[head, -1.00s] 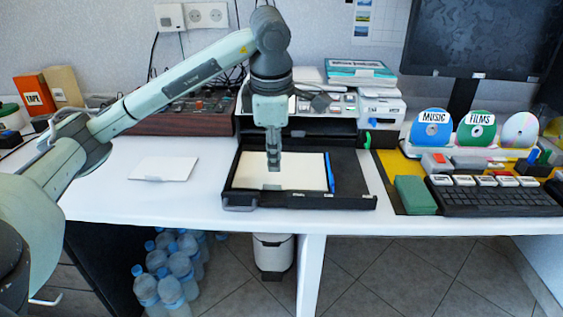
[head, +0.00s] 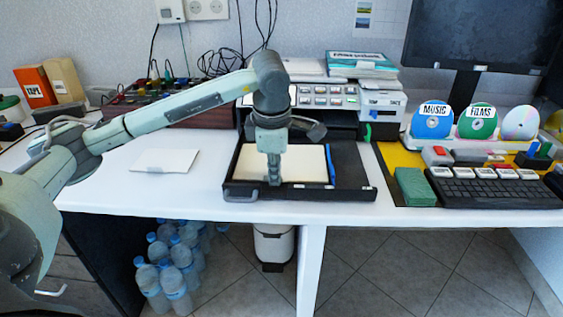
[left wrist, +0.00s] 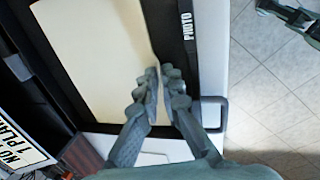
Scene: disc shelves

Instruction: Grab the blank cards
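The blank cards (head: 300,162) are a flat cream stack in a black tray (head: 352,192) on the white desk. They also show in the left wrist view (left wrist: 95,55), beside the tray wall marked PHOTO. My left gripper (head: 273,182) points down at the front edge of the stack. In the left wrist view its fingertips (left wrist: 162,76) are close together, one over the cream edge and one over the black tray. Whether they pinch the cards is unclear. A dark part at the top right of that view looks like my right gripper, cut off by the frame.
A white sheet (head: 165,161) lies on the desk to the left. A green block (head: 414,187) and a keyboard (head: 495,193) stand to the right. The printer-like machine (head: 380,115) stands behind.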

